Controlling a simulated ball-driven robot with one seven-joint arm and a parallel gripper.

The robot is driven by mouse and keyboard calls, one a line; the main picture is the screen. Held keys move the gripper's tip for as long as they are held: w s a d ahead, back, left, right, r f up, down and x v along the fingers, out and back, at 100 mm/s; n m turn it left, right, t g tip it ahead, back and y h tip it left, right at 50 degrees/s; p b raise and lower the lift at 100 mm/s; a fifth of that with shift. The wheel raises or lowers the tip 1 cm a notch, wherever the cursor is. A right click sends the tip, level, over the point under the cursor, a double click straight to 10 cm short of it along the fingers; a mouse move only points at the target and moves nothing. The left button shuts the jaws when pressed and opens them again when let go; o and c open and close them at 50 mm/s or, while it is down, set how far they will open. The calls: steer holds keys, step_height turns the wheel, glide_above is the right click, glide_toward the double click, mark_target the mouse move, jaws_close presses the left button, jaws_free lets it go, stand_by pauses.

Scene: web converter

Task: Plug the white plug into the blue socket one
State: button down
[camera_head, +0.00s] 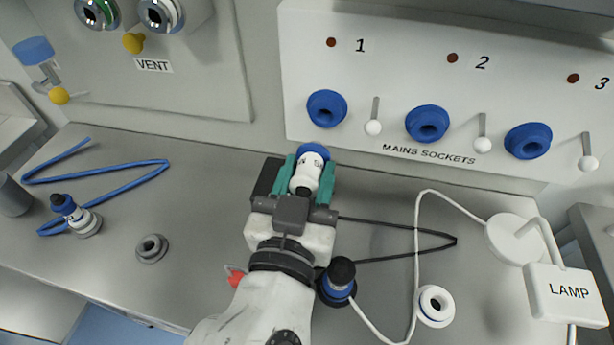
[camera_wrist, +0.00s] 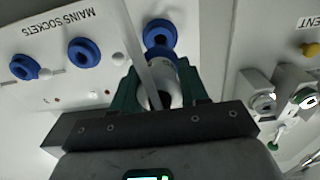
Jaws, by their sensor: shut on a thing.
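The white plug (camera_head: 305,178) has a blue front end and partly visible lettering. My gripper (camera_head: 306,188) is shut on it with green fingers on either side, above the bench. Its blue end points at the socket panel.
Blue sockets two (camera_head: 427,123) and three (camera_head: 528,141) are to the right, with white-knobbed levers between. A black-and-blue plug (camera_head: 338,282), white ring (camera_head: 435,306) and lamp (camera_head: 568,292) are on the right. A blue-and-white plug (camera_head: 77,215) and grey ring (camera_head: 151,248) are left.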

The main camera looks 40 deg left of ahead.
mark_target(315, 150)
steer(key=shift+b+x, duration=0.4)
steer(key=shift+x, duration=2.1)
steer(key=shift+b, duration=0.5)
steer(key=shift+b+x, duration=0.5)
steer(key=shift+x, duration=1.2)
stand_by(0.9)
steer(key=c, duration=0.5)
jaws_free()
steer(key=b+v, duration=0.1)
steer(key=v, duration=0.9)
steer(key=shift+s+d, duration=0.25)
steer(key=shift+s, duration=0.05)
